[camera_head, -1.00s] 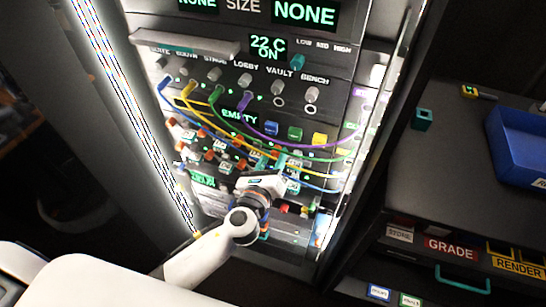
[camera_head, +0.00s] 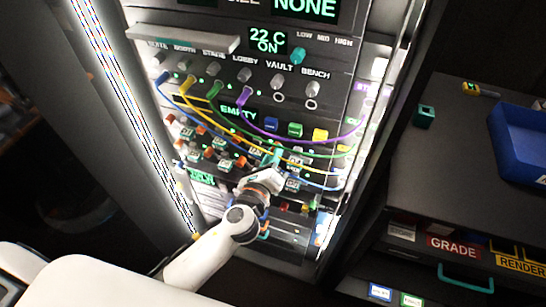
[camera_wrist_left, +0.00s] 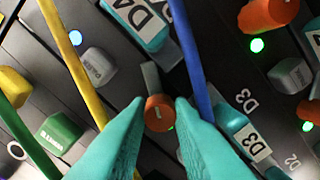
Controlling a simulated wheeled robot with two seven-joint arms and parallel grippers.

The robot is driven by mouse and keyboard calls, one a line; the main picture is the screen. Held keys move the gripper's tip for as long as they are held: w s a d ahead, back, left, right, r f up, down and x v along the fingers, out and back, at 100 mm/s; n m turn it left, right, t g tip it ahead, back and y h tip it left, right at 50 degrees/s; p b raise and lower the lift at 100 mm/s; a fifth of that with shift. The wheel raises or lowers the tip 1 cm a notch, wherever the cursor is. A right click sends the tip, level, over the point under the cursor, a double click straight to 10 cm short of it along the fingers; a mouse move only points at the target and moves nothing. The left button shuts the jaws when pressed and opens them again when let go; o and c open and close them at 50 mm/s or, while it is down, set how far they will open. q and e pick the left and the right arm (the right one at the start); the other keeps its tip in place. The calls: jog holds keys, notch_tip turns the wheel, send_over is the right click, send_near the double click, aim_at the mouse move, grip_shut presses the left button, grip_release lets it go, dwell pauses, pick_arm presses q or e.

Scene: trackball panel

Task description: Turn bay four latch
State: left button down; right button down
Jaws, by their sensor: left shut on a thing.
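In the left wrist view an orange-capped latch knob (camera_wrist_left: 159,112) on a grey lever sits between the teal fingertips of my left gripper (camera_wrist_left: 160,118), which is shut on it. A teal bay block labelled D4 (camera_wrist_left: 143,20) is just above it, and one labelled D3 (camera_wrist_left: 248,138) is to the lower right. In the head view my left gripper (camera_head: 276,160) reaches the lower rows of the panel (camera_head: 215,235). The wrist and fingers hide part of those rows there. My right gripper is in neither view.
Blue (camera_wrist_left: 192,60) and yellow (camera_wrist_left: 75,60) cables run close past the fingers in the wrist view. Another orange knob (camera_wrist_left: 268,14) is at upper right. In the head view a blue tray (camera_head: 520,150) stands on the side bench at right.

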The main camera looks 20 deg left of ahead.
pick_arm(q)
jog(key=shift+n+b, duration=1.1)
jog(key=shift+n, duration=6.2)
jog(key=c, duration=1.3)
grip_release()
jog(key=shift+s+a+b, duration=0.2)
jog(key=shift+s+b, duration=1.45)
jog(key=shift+s, duration=4.35)
